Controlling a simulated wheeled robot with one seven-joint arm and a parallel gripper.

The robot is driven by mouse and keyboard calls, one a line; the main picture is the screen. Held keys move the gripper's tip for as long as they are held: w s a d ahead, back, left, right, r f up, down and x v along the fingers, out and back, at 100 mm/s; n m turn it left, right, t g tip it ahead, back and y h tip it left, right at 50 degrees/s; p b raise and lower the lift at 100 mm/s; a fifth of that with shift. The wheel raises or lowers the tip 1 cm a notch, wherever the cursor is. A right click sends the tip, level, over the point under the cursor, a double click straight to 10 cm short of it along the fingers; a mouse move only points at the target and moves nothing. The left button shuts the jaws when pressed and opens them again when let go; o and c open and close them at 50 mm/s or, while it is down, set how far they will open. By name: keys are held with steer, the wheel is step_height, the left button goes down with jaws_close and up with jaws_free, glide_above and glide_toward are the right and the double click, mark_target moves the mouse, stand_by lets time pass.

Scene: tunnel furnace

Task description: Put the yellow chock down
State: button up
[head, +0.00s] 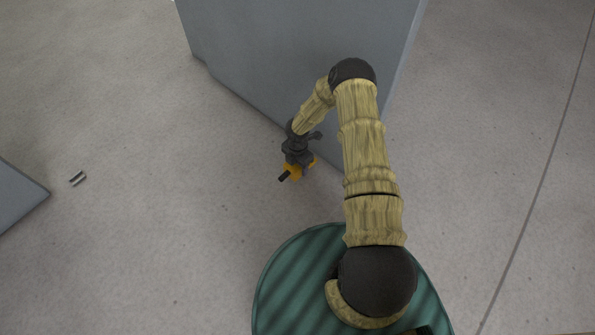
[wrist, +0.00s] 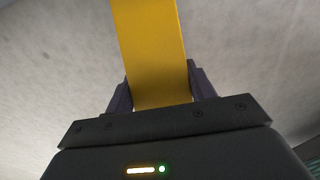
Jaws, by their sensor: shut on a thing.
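The yellow chock (wrist: 153,55) stands between the two dark fingers of my gripper (wrist: 163,92) in the wrist view, and it reaches past the top edge of that picture. My gripper is shut on it. In the head view my gripper (head: 291,172) points down over the grey floor, and parts of the chock (head: 296,171) show orange-yellow around the dark fingers. Most of the chock is hidden there by the gripper. I cannot tell whether the chock touches the floor.
A large grey-blue block (head: 290,50) stands close behind my gripper and arm. Another grey-blue block (head: 15,195) juts in at the left edge. A small metal piece (head: 77,179) lies on the floor near it. The floor (head: 170,240) left of my gripper is clear.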

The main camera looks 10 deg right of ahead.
steer(key=shift+f+b, duration=1.25)
steer(key=shift+f, duration=0.55)
steer(key=shift+f, duration=0.2)
steer(key=o, duration=1.3)
step_height(320, 180, up, 12)
steer(key=p, duration=0.6)
steer(key=shift+p, duration=0.35)
steer(key=shift+r, duration=0.15)
